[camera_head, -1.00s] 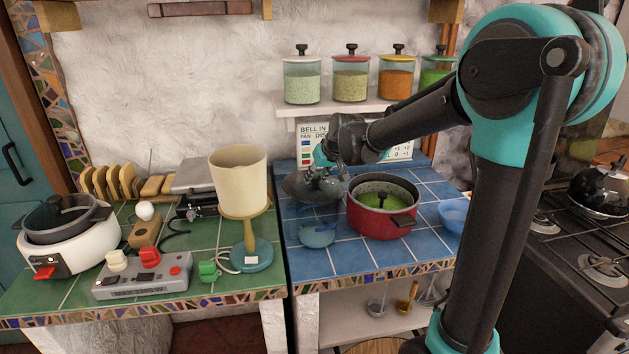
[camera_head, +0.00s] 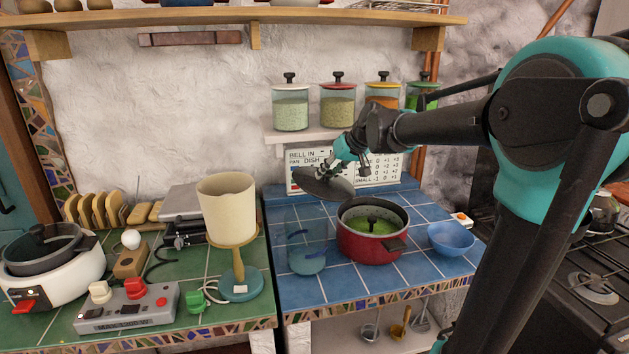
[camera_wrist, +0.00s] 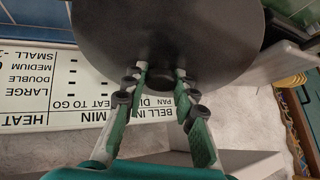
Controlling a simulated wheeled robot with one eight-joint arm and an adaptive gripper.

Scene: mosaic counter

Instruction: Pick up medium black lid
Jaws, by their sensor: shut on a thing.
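The black lid (camera_head: 322,184) is a dark round disc, held tilted in the air in front of the white chart at the back of the blue counter. My gripper (camera_head: 347,166) is at its upper side. In the wrist view, the lid (camera_wrist: 165,35) fills the top middle, and my gripper (camera_wrist: 160,76) has its two green-padded fingers on either side of the lid's dark knob (camera_wrist: 155,76). The lid is clear of the counter.
A clear blue-tinted vessel (camera_head: 306,250) stands left of the pot, and a blue bowl (camera_head: 451,239) right. Glass jars (camera_head: 338,106) line the shelf above. The white chart (camera_head: 380,166) stands close behind the lid.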

